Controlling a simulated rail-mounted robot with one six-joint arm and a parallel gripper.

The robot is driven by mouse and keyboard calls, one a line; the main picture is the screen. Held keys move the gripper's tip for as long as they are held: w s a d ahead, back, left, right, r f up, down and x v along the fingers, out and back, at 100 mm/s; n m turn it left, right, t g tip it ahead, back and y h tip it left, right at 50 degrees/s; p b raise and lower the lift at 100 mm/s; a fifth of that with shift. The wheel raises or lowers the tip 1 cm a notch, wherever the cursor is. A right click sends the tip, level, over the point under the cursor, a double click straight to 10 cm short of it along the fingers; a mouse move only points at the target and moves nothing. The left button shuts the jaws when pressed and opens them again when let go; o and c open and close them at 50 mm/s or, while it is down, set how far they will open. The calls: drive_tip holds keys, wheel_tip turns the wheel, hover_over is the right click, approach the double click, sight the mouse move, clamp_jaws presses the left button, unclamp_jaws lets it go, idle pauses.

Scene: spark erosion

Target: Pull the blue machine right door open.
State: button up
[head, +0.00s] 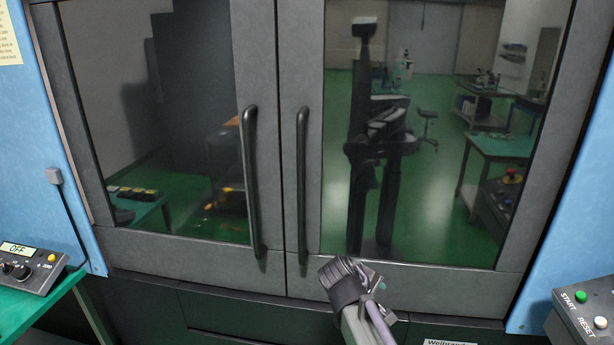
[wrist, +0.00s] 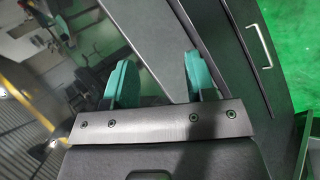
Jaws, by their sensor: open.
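The blue machine has two grey-framed glass doors, and both look shut in the head view. The right door (head: 420,268) has a dark vertical bar handle (head: 303,185) along its left edge, beside the centre seam. The left door (head: 170,245) has a similar handle (head: 250,185) just across the seam. My gripper (head: 375,282) is low in front of the right door, below and to the right of its handle. In the wrist view, its two teal fingers (wrist: 158,78) are spread apart with nothing between them. The right door's handle is not clearly visible there.
A control box with an OFF display (head: 28,268) sits on a green table at the left. A START/RESET box (head: 585,308) stands at the lower right. The wrist view shows a pale handle (wrist: 260,46) on a dark panel. The glass reflects the room.

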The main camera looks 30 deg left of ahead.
drive_tip(key=a+r+n+t+y, duration=0.1)
drive_tip(key=a+r+n+t, duration=0.2)
drive_tip(key=a, duration=0.4)
drive_tip(key=w+a+r+n+t+y+p, duration=0.1)
drive_tip(key=a+r+n+t, duration=0.1)
drive_tip(key=a+r+n, duration=0.4)
drive_tip(key=a+r+n+t+y, duration=0.1)
drive_tip(key=a+n+t, duration=0.15)
drive_tip(key=a, duration=0.55)
drive_tip(key=n+t+y, duration=0.3)
drive_tip(key=n, duration=0.9)
approach(299, 195)
drive_tip(key=w, duration=0.5)
drive_tip(key=w+a, duration=0.1)
drive_tip(key=w, duration=0.3)
drive_tip(key=w+a, duration=0.1)
drive_tip(key=w, duration=0.2)
drive_tip(key=shift+w+r, duration=0.2)
drive_tip(key=shift+w, duration=0.2)
clamp_jaws()
